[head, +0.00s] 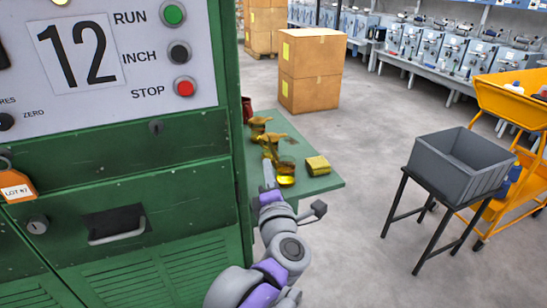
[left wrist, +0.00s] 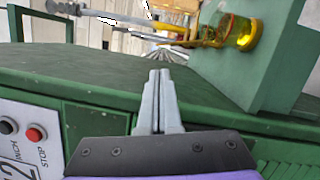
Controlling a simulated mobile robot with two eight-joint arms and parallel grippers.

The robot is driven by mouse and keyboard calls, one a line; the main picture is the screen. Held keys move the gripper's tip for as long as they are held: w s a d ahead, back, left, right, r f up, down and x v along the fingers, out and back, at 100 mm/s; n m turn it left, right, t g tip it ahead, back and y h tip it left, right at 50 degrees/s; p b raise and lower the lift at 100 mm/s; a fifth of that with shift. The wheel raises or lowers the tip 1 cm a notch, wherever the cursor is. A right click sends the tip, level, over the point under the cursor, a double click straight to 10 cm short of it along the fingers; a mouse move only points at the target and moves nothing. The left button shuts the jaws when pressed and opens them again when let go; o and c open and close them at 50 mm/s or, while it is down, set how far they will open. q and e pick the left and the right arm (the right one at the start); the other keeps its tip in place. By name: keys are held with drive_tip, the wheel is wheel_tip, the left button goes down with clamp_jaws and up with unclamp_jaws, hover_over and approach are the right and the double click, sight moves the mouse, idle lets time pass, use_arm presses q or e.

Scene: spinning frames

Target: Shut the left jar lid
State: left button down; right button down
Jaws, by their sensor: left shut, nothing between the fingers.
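Amber jars stand on a small green shelf (head: 318,187) beside the green machine in the head view. The nearest amber jar (head: 286,168) is at the front, with another amber jar (head: 269,147) behind it. My left gripper (head: 268,180) is just left of the nearest jar, partly hidden by my own arm. In the left wrist view, its fingers (left wrist: 160,72) are shut and empty. An amber jar (left wrist: 232,30) is up and to the right of the fingertips, apart from them. My right gripper is out of view.
The tall green machine (head: 130,155) stands close on the left. A grey bin (head: 455,165) on a black stand and a yellow cart (head: 510,100) are at the right. Open floor lies between.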

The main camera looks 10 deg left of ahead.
sight(272, 148)
use_arm(q)
drive_tip(key=x, duration=0.9)
drive_tip(key=shift+w, duration=0.35)
drive_tip(key=shift+a, duration=0.1)
drive_tip(key=shift+w+m, duration=0.1)
drive_tip(key=shift+m, duration=0.2)
